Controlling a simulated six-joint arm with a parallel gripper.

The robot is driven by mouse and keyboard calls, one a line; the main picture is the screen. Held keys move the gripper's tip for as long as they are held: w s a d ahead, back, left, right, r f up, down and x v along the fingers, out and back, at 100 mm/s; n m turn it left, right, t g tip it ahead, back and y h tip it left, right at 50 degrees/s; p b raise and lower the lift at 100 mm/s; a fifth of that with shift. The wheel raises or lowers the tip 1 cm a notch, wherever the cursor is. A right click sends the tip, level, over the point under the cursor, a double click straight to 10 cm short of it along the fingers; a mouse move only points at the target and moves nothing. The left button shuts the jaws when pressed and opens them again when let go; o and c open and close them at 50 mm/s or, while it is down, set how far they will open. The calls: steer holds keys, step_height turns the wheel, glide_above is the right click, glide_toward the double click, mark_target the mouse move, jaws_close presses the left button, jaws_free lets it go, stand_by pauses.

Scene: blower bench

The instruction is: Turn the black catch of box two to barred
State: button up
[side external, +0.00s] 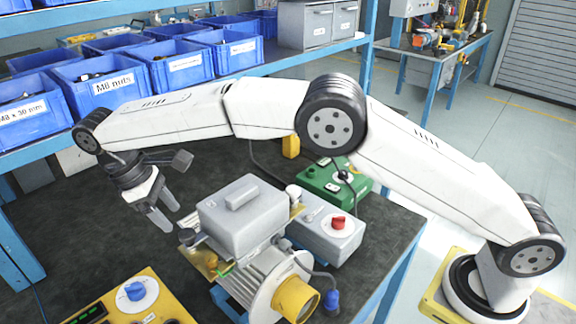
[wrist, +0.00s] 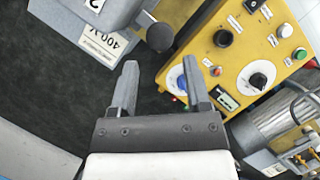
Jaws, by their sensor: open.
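A grey box marked "2" (wrist: 97,12) is cut off at the top left of the wrist view, with a 400 V label below it. It appears to be the grey lidded box (side external: 243,215) on the blower in the side view. A round black knob (wrist: 160,38), apparently the catch, stands beside it, near a dark knob (side external: 187,237) in the side view. Which way the catch is set cannot be told. My gripper (side external: 170,217) is open and empty, left of the box; in the wrist view, its fingertips (wrist: 159,63) point towards the knob without holding it.
A yellow control panel (wrist: 229,65) with knobs and buttons stands close to my right finger in the wrist view. The finned blower (side external: 262,283) has a yellow end cap. A grey box with a red knob (side external: 338,223) stands behind.

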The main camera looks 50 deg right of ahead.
steer(key=shift+v, duration=1.5)
steer(key=d+r+m+t+h, duration=0.1)
steer(key=d+r+m+h, duration=0.15)
steer(key=d+m, duration=1.3)
steer(key=s+d+f+n+y, duration=0.1)
steer(key=s+d, duration=0.1)
steer(key=d, duration=0.1)
steer(key=s+d+f+n+t+y, duration=0.1)
steer(key=s+d+f+n, duration=0.1)
steer(key=d, duration=0.1)
steer(key=s+d+f+n+y, duration=0.1)
steer(key=s+d+n, duration=0.1)
steer(key=d, duration=0.1)
steer(key=shift+d+f+n, duration=0.25)
steer(key=shift+f, duration=0.1)
steer(key=s+d+f+t+y, duration=0.1)
steer(key=s+f, duration=0.2)
steer(key=s, duration=0.4)
steer(key=s+d+f+t+y, duration=0.1)
steer(key=s+d+f+t, duration=0.1)
steer(key=s+f, duration=0.2)
steer(key=s, duration=0.3)
steer(key=shift+s+d+n+t+y, duration=0.15)
steer(key=shift+s+n+t+y, duration=0.15)
steer(key=shift+s+n+y, duration=0.1)
